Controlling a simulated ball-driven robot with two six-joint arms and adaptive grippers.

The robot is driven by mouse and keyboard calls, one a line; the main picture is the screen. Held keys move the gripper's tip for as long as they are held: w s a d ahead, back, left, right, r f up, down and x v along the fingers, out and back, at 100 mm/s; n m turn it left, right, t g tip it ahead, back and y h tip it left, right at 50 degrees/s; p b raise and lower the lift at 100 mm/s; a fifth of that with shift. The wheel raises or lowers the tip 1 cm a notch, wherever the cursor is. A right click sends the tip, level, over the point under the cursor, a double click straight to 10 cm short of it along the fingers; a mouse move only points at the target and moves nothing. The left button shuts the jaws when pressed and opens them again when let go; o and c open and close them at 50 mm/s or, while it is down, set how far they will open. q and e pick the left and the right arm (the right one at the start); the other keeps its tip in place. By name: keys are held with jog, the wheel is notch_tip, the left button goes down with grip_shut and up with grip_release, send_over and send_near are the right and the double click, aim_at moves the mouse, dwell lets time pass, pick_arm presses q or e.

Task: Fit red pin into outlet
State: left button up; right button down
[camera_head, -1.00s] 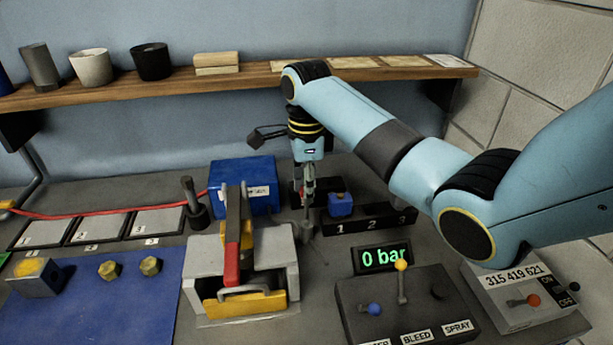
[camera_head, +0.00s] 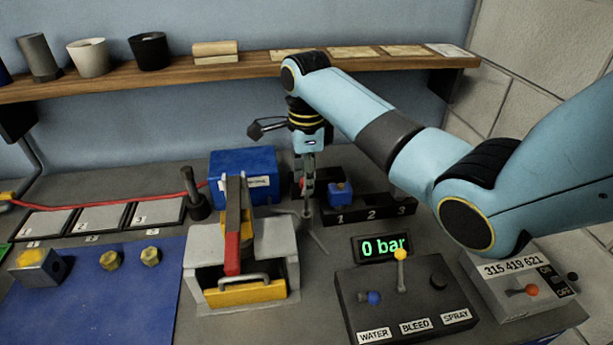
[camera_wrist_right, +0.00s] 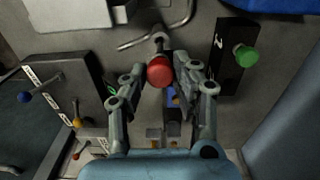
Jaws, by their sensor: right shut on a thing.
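My right gripper (camera_head: 308,185) points down at the back of the bench, between the blue box and the numbered black rack. In the right wrist view the gripper (camera_wrist_right: 158,77) is shut on the red pin (camera_wrist_right: 160,71), whose round red head shows between the fingertips. The pin's red also shows as a small patch in the head view (camera_head: 302,182). A dark metal piece (camera_wrist_right: 159,42) with a bent grey rod lies just beyond the red head. I cannot tell which part is the outlet or whether the pin touches it. My left gripper is not in view.
The blue box (camera_head: 243,164) stands close left of the gripper. A green knob (camera_wrist_right: 245,56) is nearby.

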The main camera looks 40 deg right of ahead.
aim_at(307, 209)
jog(key=shift+f, duration=3.1)
dwell(1.7)
jog(key=c, duration=0.9)
grip_release()
jog(key=shift+c, duration=0.2)
jog(key=shift+o, duration=0.2)
jog(key=shift+o, duration=1.4)
jog(key=shift+r, duration=0.15)
jog(key=shift+r, duration=3.4)
jog(key=shift+s+f, duration=0.1)
